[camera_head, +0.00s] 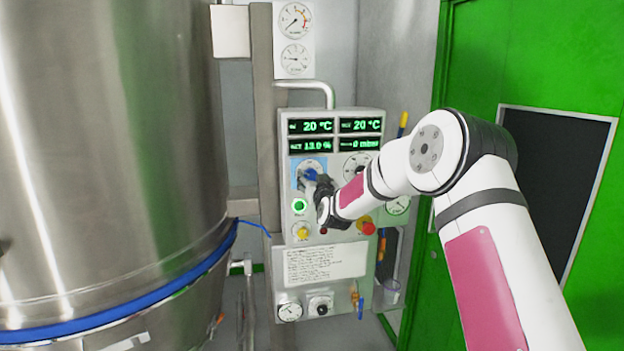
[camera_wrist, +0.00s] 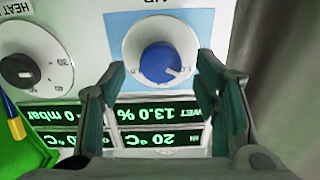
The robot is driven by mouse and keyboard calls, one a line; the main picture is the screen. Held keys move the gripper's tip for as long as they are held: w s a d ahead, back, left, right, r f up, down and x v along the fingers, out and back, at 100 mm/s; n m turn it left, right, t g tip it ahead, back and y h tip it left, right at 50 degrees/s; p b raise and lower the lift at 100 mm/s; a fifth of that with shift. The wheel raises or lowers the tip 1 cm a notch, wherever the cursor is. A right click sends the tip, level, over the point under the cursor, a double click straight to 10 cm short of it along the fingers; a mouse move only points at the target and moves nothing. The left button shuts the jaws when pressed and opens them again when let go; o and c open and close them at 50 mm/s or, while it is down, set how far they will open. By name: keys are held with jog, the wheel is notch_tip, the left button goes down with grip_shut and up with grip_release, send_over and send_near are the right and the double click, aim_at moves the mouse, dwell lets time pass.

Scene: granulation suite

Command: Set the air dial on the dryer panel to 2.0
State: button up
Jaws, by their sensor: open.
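The air dial is a blue knob (camera_head: 309,174) on a white round scale within a light blue patch of the dryer panel (camera_head: 333,262). In the wrist view, which is upside down, the blue knob (camera_wrist: 160,62) lies just beyond and between my fingertips. A pale pointer mark shows at its lower right there; the scale figures are too small to read. My gripper (camera_head: 315,184) is in front of the panel by the dial and partly covers it. In the wrist view my gripper (camera_wrist: 160,76) is open, one finger on each side, with nothing held.
The heat dial (camera_wrist: 28,70) is beside the air dial. Green displays (camera_head: 334,136) sit above the dials. A lit green button (camera_head: 299,206), a yellow knob (camera_head: 303,233) and a red knob (camera_head: 368,228) are below. A large steel vessel (camera_head: 110,140) stands at left.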

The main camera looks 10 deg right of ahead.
aim_at(310, 175)
jog(key=shift+w, duration=1.1)
jog(key=shift+c, duration=0.5)
jog(key=c, duration=1)
jog(key=shift+c, duration=0.2)
jog(key=shift+m, duration=0.3)
jog(key=m+b, duration=0.1)
jog(key=m, duration=1)
jog(key=shift+b, duration=0.3)
